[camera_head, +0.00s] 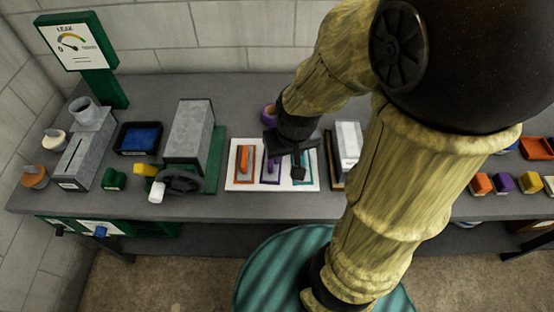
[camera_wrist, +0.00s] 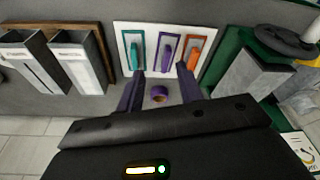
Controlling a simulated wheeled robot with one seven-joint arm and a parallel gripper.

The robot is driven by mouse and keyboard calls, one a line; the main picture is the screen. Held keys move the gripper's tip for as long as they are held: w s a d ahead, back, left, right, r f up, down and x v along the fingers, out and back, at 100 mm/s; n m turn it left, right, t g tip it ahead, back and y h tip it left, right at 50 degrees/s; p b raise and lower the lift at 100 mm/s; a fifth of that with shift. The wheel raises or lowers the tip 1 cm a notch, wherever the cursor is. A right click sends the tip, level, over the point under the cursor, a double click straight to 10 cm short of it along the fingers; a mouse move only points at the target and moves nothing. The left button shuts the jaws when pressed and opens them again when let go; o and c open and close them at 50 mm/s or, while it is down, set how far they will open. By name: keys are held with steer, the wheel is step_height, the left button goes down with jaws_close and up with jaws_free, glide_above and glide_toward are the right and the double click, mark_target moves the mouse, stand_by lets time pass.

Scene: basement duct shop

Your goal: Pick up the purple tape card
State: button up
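A white board (camera_head: 243,183) lies on the grey bench with three outlined panels in orange, purple and teal, each bearing a small piece of like colour. The purple-outlined panel is the middle one, its purple piece (camera_head: 270,163) partly hidden by my gripper in the head view; in the wrist view the piece (camera_wrist: 168,54) shows clearly. My gripper (camera_wrist: 160,69) is open and empty, its fingertips at the board's back edge, on either side of the purple panel's line. A purple ring, like a tape roll (camera_wrist: 158,93), lies behind the board and shows between the fingers.
An orange piece (camera_wrist: 193,54) and a teal piece (camera_wrist: 138,56) flank the purple one. A grey block on a green base (camera_head: 189,131) stands left of the board; a white-and-grey holder (camera_head: 347,143) stands right. Small coloured blocks (camera_head: 503,183) sit far right.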

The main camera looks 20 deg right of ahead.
steer(key=shift+o, duration=0.6)
steer(key=w+f+m+g+b, duration=0.1)
steer(key=w+f+m, duration=0.1)
steer(key=w, duration=0.5)
steer(key=w+f+m+g+b, duration=0.1)
steer(key=w+f+m, duration=0.1)
steer(key=w, duration=0.5)
steer(key=shift+m+g, duration=0.3)
steer(key=shift+a, duration=0.1)
step_height(320, 180, down, 12)
steer(key=shift+r+p, duration=0.1)
steer(key=shift+p, duration=0.75)
steer(key=shift+f, duration=0.25)
